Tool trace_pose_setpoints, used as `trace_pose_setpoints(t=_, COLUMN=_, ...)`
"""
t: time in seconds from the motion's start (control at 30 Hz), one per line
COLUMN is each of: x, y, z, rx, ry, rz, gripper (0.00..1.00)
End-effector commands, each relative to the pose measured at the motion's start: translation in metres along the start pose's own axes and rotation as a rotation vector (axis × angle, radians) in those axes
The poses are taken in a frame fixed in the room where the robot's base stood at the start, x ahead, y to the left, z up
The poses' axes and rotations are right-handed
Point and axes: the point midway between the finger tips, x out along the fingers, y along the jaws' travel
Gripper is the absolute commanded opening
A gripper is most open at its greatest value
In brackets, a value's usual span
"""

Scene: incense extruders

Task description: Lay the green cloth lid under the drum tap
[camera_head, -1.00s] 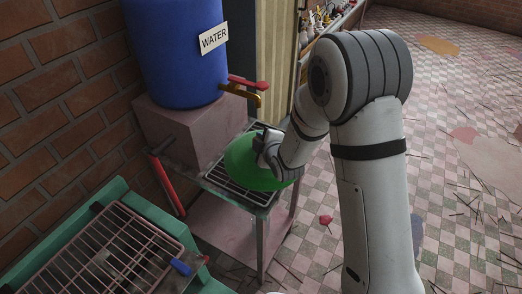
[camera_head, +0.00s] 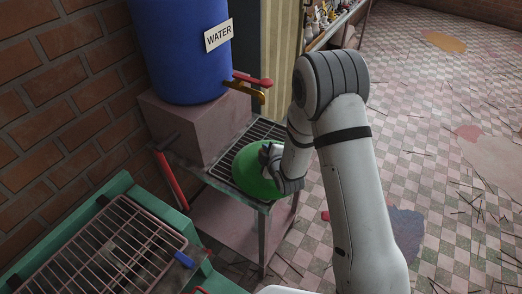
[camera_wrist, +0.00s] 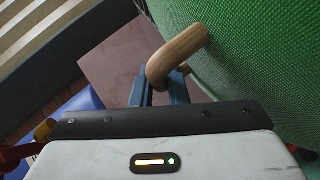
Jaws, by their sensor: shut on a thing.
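The green cloth lid (camera_head: 249,178) is a round, domed disc over the front part of the slatted stand, below and in front of the drum tap (camera_head: 243,91). My gripper (camera_head: 268,153) is at the lid's upper side. In the wrist view my gripper's blue fingers (camera_wrist: 161,92) are shut on the lid's curved wooden handle (camera_wrist: 183,52). The lid's green weave (camera_wrist: 262,60) fills the right of that view. The lid looks tilted; I cannot tell if its edge touches the slats. The tap is brass with a red lever, on a blue drum (camera_head: 180,55) marked WATER.
The drum stands on a pinkish block (camera_head: 185,130) at the stand's back. A red bar (camera_head: 172,183) leans at the stand's left. A green-framed rack (camera_head: 110,250) is at the lower left. A brick wall (camera_head: 65,100) closes the left; tiled floor (camera_head: 440,120) lies right.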

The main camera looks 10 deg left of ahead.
Motion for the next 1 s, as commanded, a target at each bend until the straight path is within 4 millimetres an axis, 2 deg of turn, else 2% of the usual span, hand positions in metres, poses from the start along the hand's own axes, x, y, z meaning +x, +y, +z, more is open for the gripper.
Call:
trace_pose_setpoints(t=0.07, x=0.001, y=-0.002, z=0.001, rx=0.0, ry=0.0, rz=0.0, gripper=0.0)
trace_pose_setpoints(t=0.1, x=0.001, y=-0.002, z=0.001, rx=0.0, ry=0.0, rz=0.0, gripper=0.15)
trace_pose_setpoints(t=0.37, x=0.001, y=-0.001, z=0.001, rx=0.001, ry=-0.001, rz=0.0, gripper=0.35)
trace_pose_setpoints(t=0.7, x=-0.002, y=0.002, z=0.0, rx=0.001, ry=-0.002, rz=0.0, gripper=0.35)
trace_pose_setpoints(t=0.87, x=-0.027, y=-0.001, z=0.002, rx=0.001, ry=-0.002, rz=0.0, gripper=0.35)
trace_pose_setpoints(t=1.0, x=-0.058, y=0.0, z=0.002, rx=0.001, ry=-0.002, rz=0.001, gripper=0.35)
